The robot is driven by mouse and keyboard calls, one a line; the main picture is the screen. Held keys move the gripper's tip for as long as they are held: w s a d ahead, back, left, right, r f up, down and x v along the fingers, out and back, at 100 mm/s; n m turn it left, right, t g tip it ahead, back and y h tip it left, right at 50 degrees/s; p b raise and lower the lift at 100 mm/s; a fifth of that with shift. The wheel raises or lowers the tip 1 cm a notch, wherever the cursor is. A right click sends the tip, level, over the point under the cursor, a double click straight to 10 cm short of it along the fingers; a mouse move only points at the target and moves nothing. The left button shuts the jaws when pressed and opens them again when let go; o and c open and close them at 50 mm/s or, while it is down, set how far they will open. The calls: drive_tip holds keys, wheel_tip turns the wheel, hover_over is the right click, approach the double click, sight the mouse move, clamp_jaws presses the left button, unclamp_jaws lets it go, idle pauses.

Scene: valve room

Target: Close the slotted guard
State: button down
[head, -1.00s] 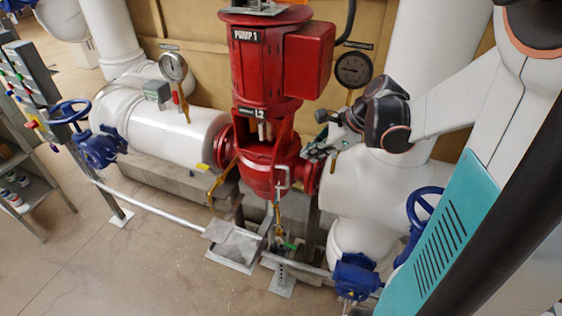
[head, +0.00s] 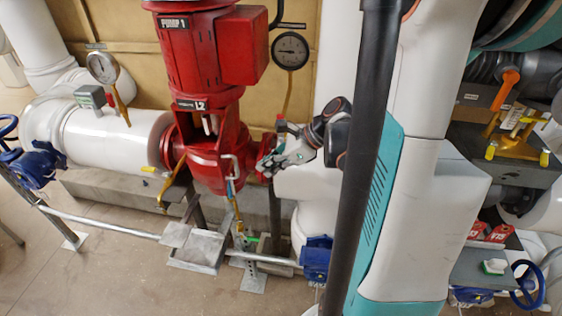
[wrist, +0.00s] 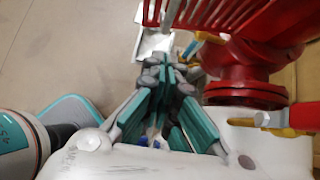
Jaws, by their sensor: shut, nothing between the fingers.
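The red slotted guard (wrist: 225,12) shows at the top of the wrist view, as a red frame with parallel slats, cut off by the picture edge. In the head view I cannot clearly pick it out on the red pump (head: 200,60); an opening shows under the L2 label. My gripper (head: 268,166) is just right of the pump's lower body, near the flange. In the wrist view my gripper (wrist: 165,65) has its teal fingers together and empty, with their tips below the guard's slats in the picture. I see no clear contact with the guard.
A red flange (wrist: 245,92) and a red-handled valve (wrist: 285,118) are close to my gripper's right. A gauge (head: 290,50) hangs above it. White pipes flank the pump. A grey tray (head: 198,250) stands below. A cluttered shelf (head: 485,265) is at right.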

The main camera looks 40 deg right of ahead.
sight(232, 155)
drive_tip(key=w+a, duration=0.1)
drive_tip(key=w, duration=0.1)
drive_tip(key=w+a, duration=0.1)
drive_tip(key=a, duration=0.1)
drive_tip(key=shift+w+f+b, duration=0.3)
drive_tip(key=shift+w+f, duration=0.05)
drive_tip(key=shift+f, duration=0.05)
drive_tip(key=shift+a, duration=0.1)
